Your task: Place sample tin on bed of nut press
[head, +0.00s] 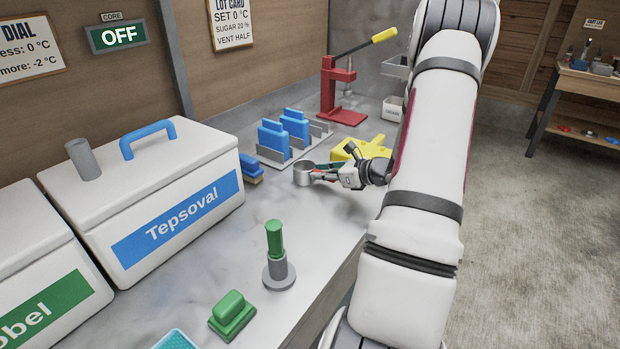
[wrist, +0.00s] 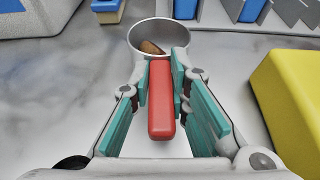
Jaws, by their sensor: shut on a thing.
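The sample tin (head: 304,174) is a small grey round cup in the head view, at the end of my gripper (head: 328,175). In the wrist view the tin (wrist: 137,35) has a red handle that runs back between my teal finger pads, and my gripper (wrist: 162,90) is shut on that handle. A brown nut (wrist: 151,47) lies inside the tin. I cannot tell whether the tin touches the counter. The nut press (head: 328,88) is red with a yellow-tipped lever, farther back on the counter. Its flat red bed (head: 347,117) shows bare.
A rack with blue blocks (head: 273,140) stands behind the tin, and a blue brush (head: 251,170) lies left of it. A yellow block (head: 372,141) is close behind my gripper. A white bin (head: 393,108) stands right of the press. The Tepsoval chest (head: 170,205) fills the left.

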